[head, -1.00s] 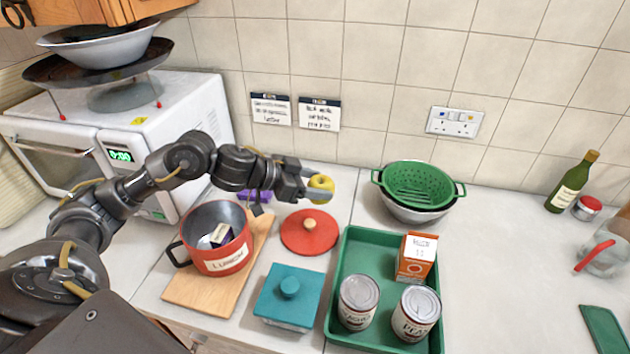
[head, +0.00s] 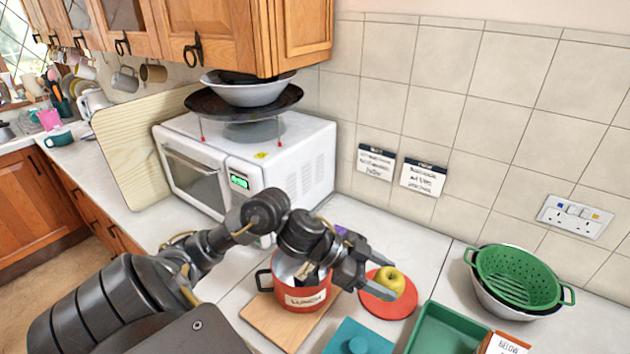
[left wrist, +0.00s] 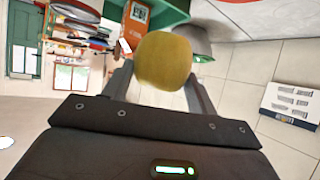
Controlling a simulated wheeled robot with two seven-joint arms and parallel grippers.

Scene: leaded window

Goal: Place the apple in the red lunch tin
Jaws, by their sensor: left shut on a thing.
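The yellow apple (head: 390,281) is between the fingers of my left gripper (head: 381,276), which is shut on it. In the left wrist view the apple (left wrist: 164,61) fills the space between the fingertips. The red lunch tin (head: 305,299), labelled LUNCH, stands left of the apple on a wooden board. My left wrist covers part of its open top. A dark and pale item (head: 308,273) shows inside the tin. The apple appears in front of a red round lid (head: 388,303); its height above the lid is hard to tell. My right gripper is not in view.
The wooden board (head: 270,320) lies under the tin. A teal lidded box (head: 358,338) and a green tray (head: 440,331) are at the front. A green colander (head: 520,277) in a bowl stands right. A white microwave (head: 310,160) stands behind my arm.

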